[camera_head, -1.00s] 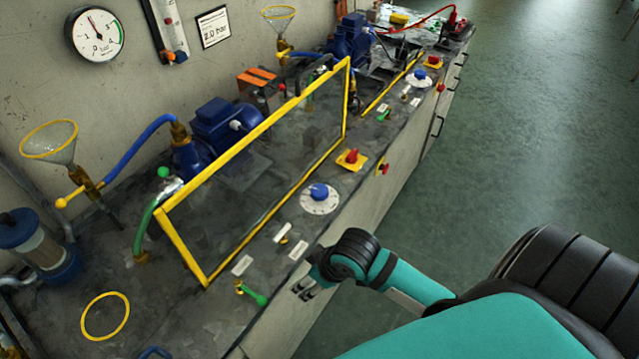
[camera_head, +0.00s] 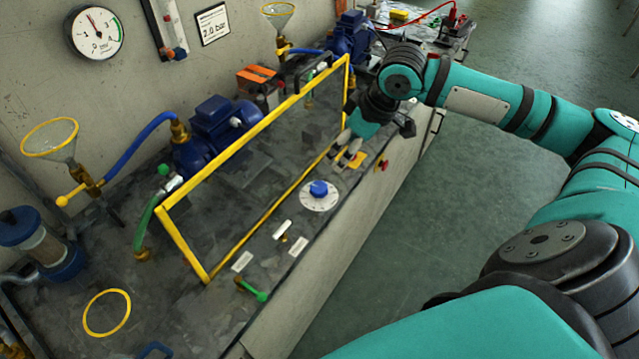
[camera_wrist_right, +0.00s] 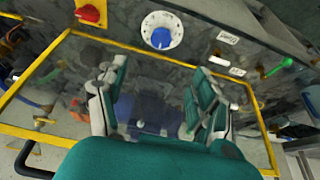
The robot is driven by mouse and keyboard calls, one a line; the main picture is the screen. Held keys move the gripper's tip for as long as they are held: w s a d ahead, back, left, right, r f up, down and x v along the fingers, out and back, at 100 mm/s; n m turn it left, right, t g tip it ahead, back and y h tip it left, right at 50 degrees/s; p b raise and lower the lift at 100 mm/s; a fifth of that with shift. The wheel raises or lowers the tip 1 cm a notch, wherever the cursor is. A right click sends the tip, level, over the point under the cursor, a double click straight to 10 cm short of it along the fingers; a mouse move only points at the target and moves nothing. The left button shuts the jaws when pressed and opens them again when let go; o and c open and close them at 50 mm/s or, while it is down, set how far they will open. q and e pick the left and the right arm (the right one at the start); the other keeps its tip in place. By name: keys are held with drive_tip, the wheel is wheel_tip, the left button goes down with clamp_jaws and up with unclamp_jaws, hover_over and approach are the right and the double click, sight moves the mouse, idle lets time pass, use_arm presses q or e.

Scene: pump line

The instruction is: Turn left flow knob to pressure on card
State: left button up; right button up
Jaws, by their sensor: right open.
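The left flow knob (camera_head: 319,189) is a blue knob on a round white dial, on the bench's front strip before the yellow-framed clear guard. It also shows at the top of the right wrist view (camera_wrist_right: 161,38). The card (camera_head: 213,25) on the wall reads 2.0 bar. The round pressure gauge (camera_head: 95,33) hangs left of it, its needle pointing up and slightly left. My right gripper (camera_head: 346,151) is open and empty, above the bench just beyond the knob, apart from it. In its wrist view the fingers (camera_wrist_right: 158,105) are spread wide. My left gripper is not in view.
The yellow-framed guard (camera_head: 180,240) stands close behind the knob. A green-handled valve (camera_head: 252,290) and white labels (camera_head: 242,262) lie nearer.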

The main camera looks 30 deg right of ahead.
sight(318, 186)
drive_tip(key=x, duration=1.7)
drive_tip(key=shift+f, duration=0.15)
drive_tip(key=shift+p, duration=0.3)
drive_tip(key=c, duration=1.2)
drive_tip(key=shift+o, duration=0.2)
drive_tip(key=shift+r+m+p, duration=0.3)
drive_tip(key=shift+m+p, duration=0.2)
drive_tip(key=shift+p, duration=0.55)
drive_tip(key=shift+f+h, duration=0.1)
drive_tip(key=shift+h, duration=0.2)
drive_tip(key=shift+f+m, duration=0.2)
drive_tip(key=shift+m, duration=0.1)
drive_tip(key=o, duration=1.2)
drive_tip(key=shift+c, duration=0.2)
drive_tip(key=v, duration=1.2)
